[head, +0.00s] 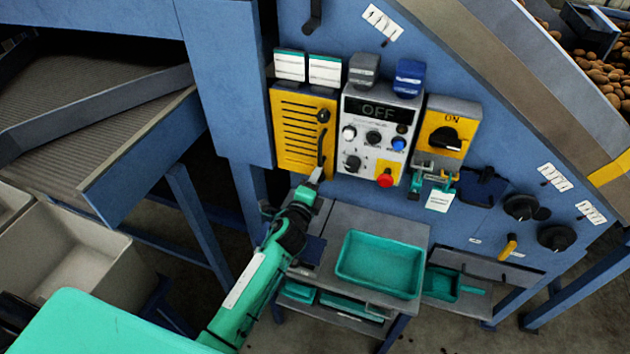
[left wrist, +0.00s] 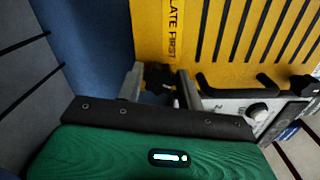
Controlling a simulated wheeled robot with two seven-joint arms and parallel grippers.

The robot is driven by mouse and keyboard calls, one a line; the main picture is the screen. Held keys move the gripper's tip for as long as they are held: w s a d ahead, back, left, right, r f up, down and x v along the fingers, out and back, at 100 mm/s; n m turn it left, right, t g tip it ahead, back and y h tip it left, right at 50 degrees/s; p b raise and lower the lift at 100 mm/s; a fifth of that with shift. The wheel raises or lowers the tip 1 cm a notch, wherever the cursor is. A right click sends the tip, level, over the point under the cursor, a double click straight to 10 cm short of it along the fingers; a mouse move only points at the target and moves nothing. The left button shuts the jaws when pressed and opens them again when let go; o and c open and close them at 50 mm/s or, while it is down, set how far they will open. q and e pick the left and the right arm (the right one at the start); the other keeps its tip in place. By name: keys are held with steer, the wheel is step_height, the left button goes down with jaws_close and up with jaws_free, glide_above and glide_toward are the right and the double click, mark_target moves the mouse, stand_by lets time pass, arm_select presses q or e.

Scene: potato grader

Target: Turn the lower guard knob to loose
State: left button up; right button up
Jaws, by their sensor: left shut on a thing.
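The yellow slotted guard (head: 296,130) is upright on the blue machine front, left of the control box. A black knob (head: 323,116) sits at its upper right, with a black handle below. My left gripper (head: 316,174) is at the guard's lower right corner, and hides the lower knob in the head view. In the left wrist view the guard (left wrist: 225,40) fills the top, and the lower guard knob (left wrist: 157,77) is black and lies between the two fingers of my left gripper (left wrist: 162,84), which is shut on it. The knob's pointing direction cannot be made out. My right gripper is not in view.
The control box (head: 378,112) with an OFF display and red button (head: 385,180) is close right of the gripper. A yellow ON switch (head: 444,135) is further right. A green tray (head: 380,264) stands on a grey shelf below. A conveyor (head: 90,110) is at left.

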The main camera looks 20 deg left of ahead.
arm_select(q)
steer(key=n, duration=0.4)
steer(key=shift+f+n, duration=0.15)
steer(key=shift+n, duration=0.15)
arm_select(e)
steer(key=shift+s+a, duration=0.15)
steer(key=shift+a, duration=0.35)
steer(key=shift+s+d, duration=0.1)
arm_select(q)
steer(key=o, duration=1)
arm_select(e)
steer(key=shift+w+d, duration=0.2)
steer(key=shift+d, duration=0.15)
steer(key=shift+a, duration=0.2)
